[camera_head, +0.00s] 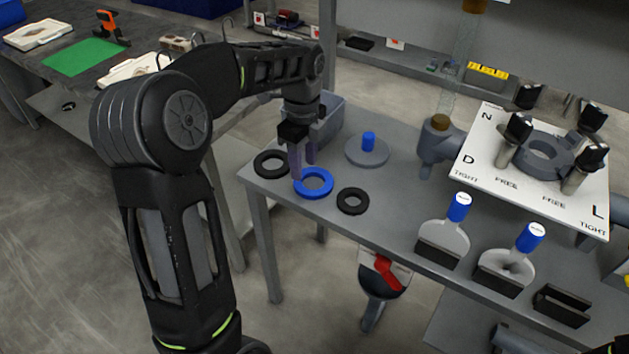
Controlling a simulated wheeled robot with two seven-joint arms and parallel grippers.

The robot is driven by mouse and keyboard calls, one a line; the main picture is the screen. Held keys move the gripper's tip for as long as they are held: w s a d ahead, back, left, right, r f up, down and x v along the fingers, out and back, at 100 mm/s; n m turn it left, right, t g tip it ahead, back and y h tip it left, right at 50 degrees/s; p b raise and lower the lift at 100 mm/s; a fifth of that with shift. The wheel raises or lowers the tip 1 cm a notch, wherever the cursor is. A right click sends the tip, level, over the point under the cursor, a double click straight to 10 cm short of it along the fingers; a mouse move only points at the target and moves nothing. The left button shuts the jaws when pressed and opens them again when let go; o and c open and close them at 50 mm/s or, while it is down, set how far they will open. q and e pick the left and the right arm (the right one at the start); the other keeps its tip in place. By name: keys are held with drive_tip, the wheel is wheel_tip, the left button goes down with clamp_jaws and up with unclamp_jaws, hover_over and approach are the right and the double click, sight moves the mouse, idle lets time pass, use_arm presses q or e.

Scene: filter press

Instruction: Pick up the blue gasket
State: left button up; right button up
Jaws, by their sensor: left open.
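The blue gasket (315,191) is a flat ring lying on the grey table (385,222) near its left end. A black ring (271,170) lies to its left and a smaller black ring (352,201) to its right. My left gripper (302,172) points down with its fingers apart, just above the gasket's far left side. One fingertip overlaps the ring's edge in the picture; I cannot tell if it touches. Nothing shows between the fingers.
A grey disc with a blue knob (368,139) stands behind the rings. A grey bin (330,110) is behind my gripper. Two blue-handled plates (442,240) and a white lettered panel (483,150) with clamps are to the right. The table's front edge is close to the rings.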

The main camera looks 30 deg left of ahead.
sight(305, 190)
use_arm(q)
drive_tip(key=shift+f, duration=1.05)
wheel_tip(305, 190, down, 5)
drive_tip(key=shift+s+d+f, duration=0.1)
drive_tip(key=shift+s+f, duration=0.05)
drive_tip(key=shift+c, duration=0.2)
clamp_jaws()
idle(0.4)
